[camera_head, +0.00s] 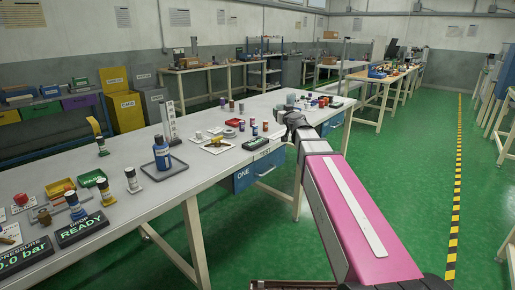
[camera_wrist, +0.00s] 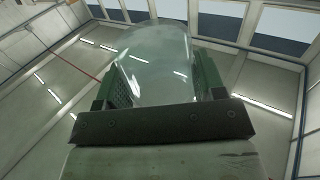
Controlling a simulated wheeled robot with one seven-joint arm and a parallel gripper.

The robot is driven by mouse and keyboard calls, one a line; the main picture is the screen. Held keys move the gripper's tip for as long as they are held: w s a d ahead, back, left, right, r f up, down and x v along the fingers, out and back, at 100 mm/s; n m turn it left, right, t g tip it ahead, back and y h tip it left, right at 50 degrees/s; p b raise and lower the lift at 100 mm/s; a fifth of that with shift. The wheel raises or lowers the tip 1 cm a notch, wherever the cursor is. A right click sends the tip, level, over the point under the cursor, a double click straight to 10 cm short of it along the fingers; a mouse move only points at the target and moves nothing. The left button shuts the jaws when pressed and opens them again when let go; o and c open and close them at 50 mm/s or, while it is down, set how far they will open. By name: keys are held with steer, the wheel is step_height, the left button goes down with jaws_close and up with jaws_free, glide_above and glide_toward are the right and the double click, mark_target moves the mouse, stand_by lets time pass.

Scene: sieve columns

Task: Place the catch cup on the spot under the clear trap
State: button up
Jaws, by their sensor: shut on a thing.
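My gripper (camera_head: 293,119) is at the near right edge of the long table, small and dark in the head view. In the wrist view its two green fingers (camera_wrist: 163,82) stand on either side of a clear, rounded, cup-like thing (camera_wrist: 155,55) and are shut on it. This looks like the catch cup. The ceiling shows through it, and it looks empty. I cannot make out the clear trap or the spot under it. My arm and gripper hide part of the table there.
The long grey table (camera_head: 215,165) carries a blue bottle (camera_head: 162,156), a READY display (camera_head: 82,230), a TEST display (camera_head: 264,142), trays and small vials. A grey upright stand (camera_head: 170,122) rises from it. Green floor (camera_head: 415,165) is free at the right, beside a yellow-black stripe.

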steer(key=s+a+f+n+g+y, duration=0.1)
steer(key=s+a+n+g+y, duration=0.25)
steer(key=a, duration=0.65)
steer(key=s+a+n+g+y, duration=0.1)
steer(key=a+n+g+y, duration=0.25)
steer(key=a+y, duration=0.45)
steer(key=w+d+f+h, duration=0.1)
steer(key=w+d+f, duration=0.2)
steer(key=w+d+f+h, duration=0.1)
steer(key=w+d+f, duration=0.2)
steer(key=w+f, duration=0.1)
steer(key=shift+w+d+t+h, duration=0.2)
steer(key=shift+d+t+h, duration=0.05)
steer(key=shift+d+t, duration=0.15)
steer(key=shift+f, duration=1.95)
steer(key=shift+f, duration=0.1)
steer(key=o, duration=0.9)
